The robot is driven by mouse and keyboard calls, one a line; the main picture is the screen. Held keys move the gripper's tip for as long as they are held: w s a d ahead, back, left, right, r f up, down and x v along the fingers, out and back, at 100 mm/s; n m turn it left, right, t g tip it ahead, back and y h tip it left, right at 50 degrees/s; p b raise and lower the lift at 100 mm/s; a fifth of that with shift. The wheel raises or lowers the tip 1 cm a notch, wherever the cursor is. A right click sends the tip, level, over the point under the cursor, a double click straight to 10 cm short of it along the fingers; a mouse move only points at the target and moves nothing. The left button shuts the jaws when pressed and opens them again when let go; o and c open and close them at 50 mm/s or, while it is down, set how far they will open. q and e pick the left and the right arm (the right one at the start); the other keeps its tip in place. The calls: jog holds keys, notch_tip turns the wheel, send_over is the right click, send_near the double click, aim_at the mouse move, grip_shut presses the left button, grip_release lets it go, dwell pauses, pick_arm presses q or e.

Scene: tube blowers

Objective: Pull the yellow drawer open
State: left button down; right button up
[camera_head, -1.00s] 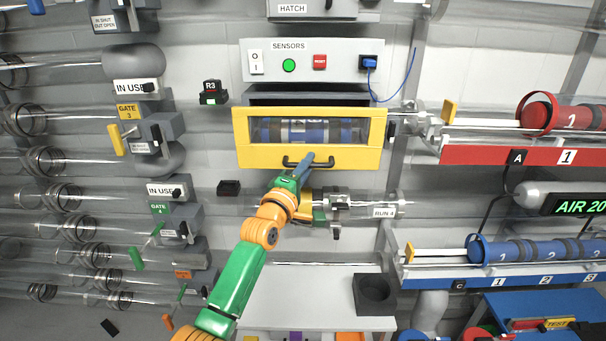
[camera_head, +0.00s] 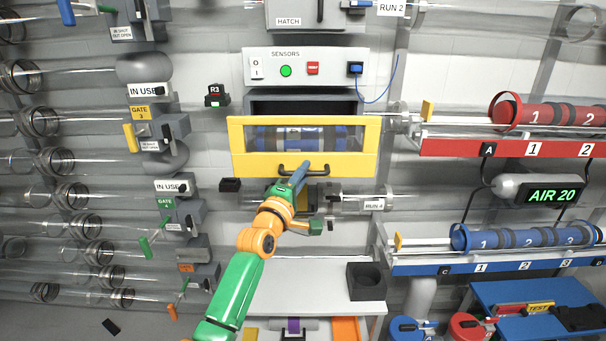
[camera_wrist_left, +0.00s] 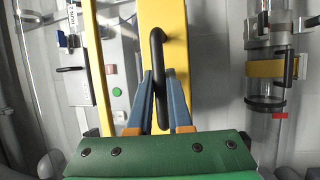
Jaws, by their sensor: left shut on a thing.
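The yellow drawer (camera_head: 250,163) has a clear window showing a blue cylinder (camera_head: 298,138) with grey bands inside. It stands out from its dark housing (camera_head: 302,103), below the sensors panel. Its black bar handle (camera_head: 281,171) is on the lower front. My left gripper (camera_head: 303,170) reaches up from below and is shut on the handle. In the left wrist view the handle (camera_wrist_left: 158,45) runs between the two blue fingers (camera_wrist_left: 160,80), with the yellow front (camera_wrist_left: 176,30) behind it. My right gripper is not in view.
The sensors panel (camera_head: 325,70) is above the drawer. A red rack (camera_head: 460,147) and a blue rack (camera_head: 440,267) are at right. A clear tube labelled RUN 4 (camera_head: 350,201) runs just below the drawer. A grey shelf (camera_head: 300,283) is lower down. Gate levers (camera_head: 131,137) are at left.

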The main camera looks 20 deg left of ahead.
pick_arm(q)
jog(key=c, duration=1.1)
grip_release()
jog(key=v, duration=0.7)
jog(key=shift+b, duration=0.35)
